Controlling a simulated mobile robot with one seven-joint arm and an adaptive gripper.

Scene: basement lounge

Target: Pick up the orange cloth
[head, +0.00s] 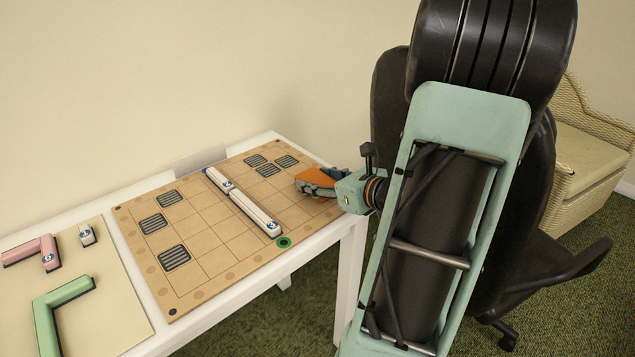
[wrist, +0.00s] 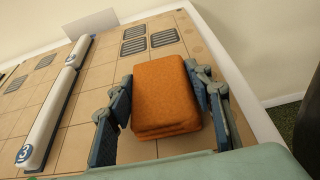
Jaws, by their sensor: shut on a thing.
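The orange cloth (wrist: 166,95) is a thick folded block between the two fingers of my gripper (wrist: 162,100) in the wrist view. The fingers press on its left and right sides. In the head view the cloth (head: 318,178) shows at the tip of my gripper (head: 316,184), over the right end of the tan grid board (head: 200,215). Whether the cloth touches the board or is just above it, I cannot tell. Its underside is hidden.
White bars (head: 245,203) lie across the board, with several dark grilles (head: 174,258) around them. A pink piece (head: 47,252) and a green piece (head: 62,300) lie on a mat at left. The white table (head: 345,262) ends near my gripper; a black chair (head: 390,90) stands behind my arm.

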